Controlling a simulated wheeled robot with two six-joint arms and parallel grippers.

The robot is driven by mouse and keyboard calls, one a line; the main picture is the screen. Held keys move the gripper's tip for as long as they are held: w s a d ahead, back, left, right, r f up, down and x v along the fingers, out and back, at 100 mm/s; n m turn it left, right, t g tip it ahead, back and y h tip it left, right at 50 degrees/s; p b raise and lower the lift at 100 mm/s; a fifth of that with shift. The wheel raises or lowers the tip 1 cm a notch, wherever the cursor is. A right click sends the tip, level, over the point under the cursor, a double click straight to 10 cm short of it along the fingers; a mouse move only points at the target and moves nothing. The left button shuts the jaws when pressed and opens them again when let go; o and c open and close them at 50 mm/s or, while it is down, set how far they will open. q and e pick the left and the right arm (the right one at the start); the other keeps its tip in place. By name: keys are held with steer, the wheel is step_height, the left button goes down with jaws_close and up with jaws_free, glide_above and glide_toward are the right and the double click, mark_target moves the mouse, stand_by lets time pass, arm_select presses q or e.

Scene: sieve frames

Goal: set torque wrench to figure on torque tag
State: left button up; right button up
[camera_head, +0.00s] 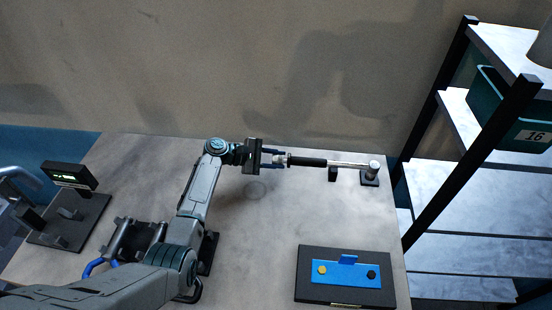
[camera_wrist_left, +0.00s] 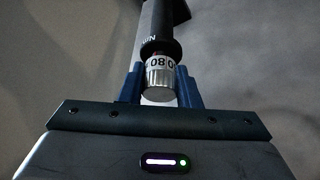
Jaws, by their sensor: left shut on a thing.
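The torque wrench (camera_head: 310,162) lies across the back of the table, its silver head (camera_head: 373,168) over a small black block at the right and its black grip toward my arm. My left gripper (camera_head: 277,159) is shut on the wrench's left end. In the left wrist view its blue fingers (camera_wrist_left: 160,88) stand on both sides of the silver end knob (camera_wrist_left: 159,80). A white scale band (camera_wrist_left: 160,61) above the knob shows figures that look like 80 and a 0, partly cut off. I cannot make out a torque tag with a readable figure.
A black board with a blue plate (camera_head: 330,272) lies front right. A black device with a lit green display (camera_head: 70,177) stands at the left. A shelf rack (camera_head: 478,190) with a green bin (camera_head: 490,105) marked 16 stands right. The table's middle is clear.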

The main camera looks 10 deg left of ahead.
arm_select(q)
steer(key=shift+r+n+g+p, duration=0.2)
steer(key=shift+n+g+p, duration=0.6)
steer(key=shift+n+p, duration=0.4)
steer(key=shift+w+f+n+g+y+p, duration=0.15)
steer(key=shift+n+g+y+p, duration=0.15)
steer(key=shift+n+g+p, duration=0.45)
steer(key=shift+a+n, duration=0.1)
steer(key=shift+n, duration=0.15)
steer(key=o, duration=1)
steer(key=shift+a, duration=0.1)
steer(key=b+v, duration=0.3)
steer(key=v, duration=0.6)
steer(key=shift+a, duration=0.4)
steer(key=shift+a+r, duration=0.25)
steer(key=shift+a, duration=0.1)
